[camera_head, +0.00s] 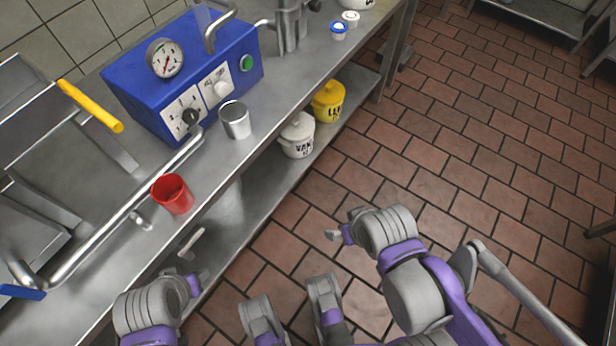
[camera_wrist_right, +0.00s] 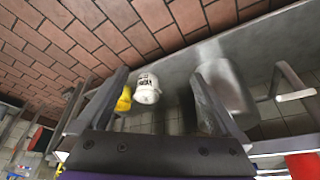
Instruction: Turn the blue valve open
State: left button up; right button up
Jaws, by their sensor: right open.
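In the head view, a blue lever handle (camera_head: 22,291) shows at the lower left edge, cut off by the frame, beside the bent end of a metal pipe (camera_head: 100,238). I cannot tell for sure that it is the blue valve. A yellow lever (camera_head: 90,105) sticks out at the upper left. My right gripper (camera_wrist_right: 160,75) is open and empty in the right wrist view, its two fingers spread wide, apart from the pots beyond.
A blue machine (camera_head: 232,35) with a gauge stands on the metal counter (camera_head: 290,85). A red cup (camera_head: 172,195) and a metal cup (camera_head: 235,120) stand near its front edge. White (camera_head: 297,135) and yellow (camera_head: 328,101) pots sit on the shelf below. The tiled floor (camera_head: 480,150) is clear.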

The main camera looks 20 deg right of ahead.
aim_at(35, 294)
jog(key=u, duration=2)
